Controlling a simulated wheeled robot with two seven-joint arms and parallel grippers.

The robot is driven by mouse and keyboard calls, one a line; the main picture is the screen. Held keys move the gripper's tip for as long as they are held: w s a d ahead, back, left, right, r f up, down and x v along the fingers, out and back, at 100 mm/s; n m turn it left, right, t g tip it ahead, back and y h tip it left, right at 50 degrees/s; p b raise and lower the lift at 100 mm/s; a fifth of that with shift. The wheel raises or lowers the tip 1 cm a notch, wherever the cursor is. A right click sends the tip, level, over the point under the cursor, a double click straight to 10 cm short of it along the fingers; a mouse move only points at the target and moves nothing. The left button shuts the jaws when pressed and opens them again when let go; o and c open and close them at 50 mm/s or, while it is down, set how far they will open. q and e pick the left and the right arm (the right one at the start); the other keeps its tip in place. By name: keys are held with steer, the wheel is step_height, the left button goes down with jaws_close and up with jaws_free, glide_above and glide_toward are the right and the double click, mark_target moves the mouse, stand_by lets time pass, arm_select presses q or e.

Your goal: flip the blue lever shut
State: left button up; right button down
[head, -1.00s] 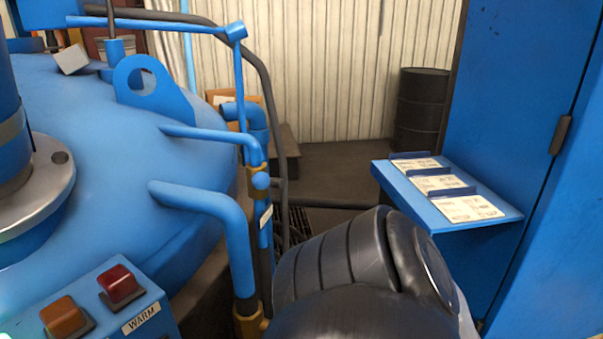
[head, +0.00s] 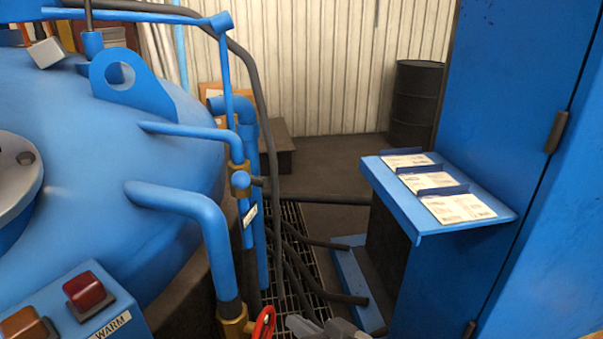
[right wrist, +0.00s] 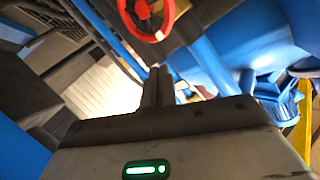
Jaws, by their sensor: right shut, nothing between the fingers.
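A brass valve fitting (head: 238,169) sits on the thin upright blue pipe in the head view. A rounded blue piece (head: 240,181) sticks out at it, seen nearly end-on; it looks like the blue lever, but I cannot tell its angle. My right gripper (head: 303,325) shows at the bottom edge of the head view, below and right of that valve and apart from it. In the right wrist view its fingers (right wrist: 158,83) are together and empty, pointing towards a red handwheel (right wrist: 147,12). My left gripper is out of view.
The red handwheel (head: 264,323) is close left of my right gripper. The blue furnace vessel (head: 90,190) and a control box with lamps (head: 90,310) fill the left. A blue shelf with cards (head: 430,190) juts from the right cabinet. Dark hoses (head: 290,245) cross the floor grating.

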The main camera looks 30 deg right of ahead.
steer(key=w+d+r+m+t, duration=0.2)
steer(key=w+r+m+t, duration=0.15)
steer(key=r, duration=0.45)
steer(key=m+t+y, duration=0.1)
steer(key=m+t, duration=0.2)
steer(key=m, duration=0.1)
glide_toward(251, 181)
steer(key=w+d+r, duration=0.2)
steer(key=d+r, duration=0.1)
steer(key=d, duration=0.2)
steer(key=p+x, duration=0.2)
steer(key=x, duration=0.7)
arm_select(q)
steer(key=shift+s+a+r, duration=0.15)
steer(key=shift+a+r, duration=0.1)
arm_select(e)
steer(key=shift+s+a+f, duration=0.25)
steer(key=shift+a+f, duration=0.05)
steer(key=shift+a, duration=0.3)
steer(key=shift+s+a+f, duration=0.25)
steer(key=shift+a+f, duration=0.1)
steer(key=shift+a, duration=0.25)
steer(key=shift+s+a+f, duration=0.25)
steer(key=shift+a+f, duration=0.05)
steer(key=shift+a, duration=0.3)
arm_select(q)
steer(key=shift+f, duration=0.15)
arm_select(e)
steer(key=shift+f, duration=0.1)
